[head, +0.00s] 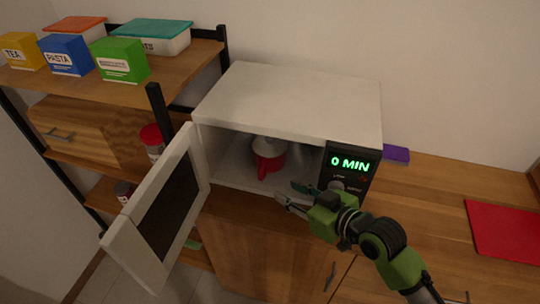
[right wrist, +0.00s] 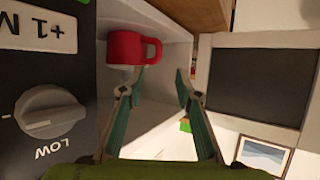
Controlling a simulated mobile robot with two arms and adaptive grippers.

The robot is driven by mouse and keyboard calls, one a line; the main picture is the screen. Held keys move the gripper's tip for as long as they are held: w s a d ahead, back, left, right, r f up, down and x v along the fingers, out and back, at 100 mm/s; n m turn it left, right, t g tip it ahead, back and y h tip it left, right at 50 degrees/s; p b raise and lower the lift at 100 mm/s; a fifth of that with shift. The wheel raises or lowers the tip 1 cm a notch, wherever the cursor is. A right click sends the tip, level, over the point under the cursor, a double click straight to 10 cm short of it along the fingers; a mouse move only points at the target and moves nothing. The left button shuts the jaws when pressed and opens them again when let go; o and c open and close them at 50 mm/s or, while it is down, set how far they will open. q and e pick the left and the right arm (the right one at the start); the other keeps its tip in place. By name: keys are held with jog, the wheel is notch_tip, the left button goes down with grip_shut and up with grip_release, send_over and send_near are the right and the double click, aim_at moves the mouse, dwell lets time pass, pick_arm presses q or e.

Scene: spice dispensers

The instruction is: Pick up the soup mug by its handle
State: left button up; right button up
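The red soup mug (head: 269,162) stands inside the open microwave (head: 290,100), with a pale top and its handle towards the door opening. In the right wrist view the mug (right wrist: 125,48) shows at the upper left, its handle pointing right. My right gripper (head: 288,192) is at the front of the microwave opening, below and right of the mug, apart from it. In the right wrist view the right gripper (right wrist: 160,85) has its fingers spread with nothing between them; the handle lies beyond the fingertips. My left gripper is not in view.
The microwave door (head: 160,210) stands open to the left. The control panel (head: 348,170), reading 0 MIN, is close by my right gripper. A red mat (head: 505,230) and a purple item (head: 396,154) lie on the right counter.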

aim_at(262, 176)
jog(key=x, duration=0.5)
jog(key=p+x, duration=0.1)
jog(key=x, duration=0.2)
jog(key=shift+w+a+r, duration=0.25)
jog(key=shift+w, duration=0.1)
jog(key=shift+p+x, duration=0.65)
jog(key=shift+x, duration=2.1)
jog(key=shift+d, duration=0.15)
grip_shut()
jog(key=shift+r, duration=0.1)
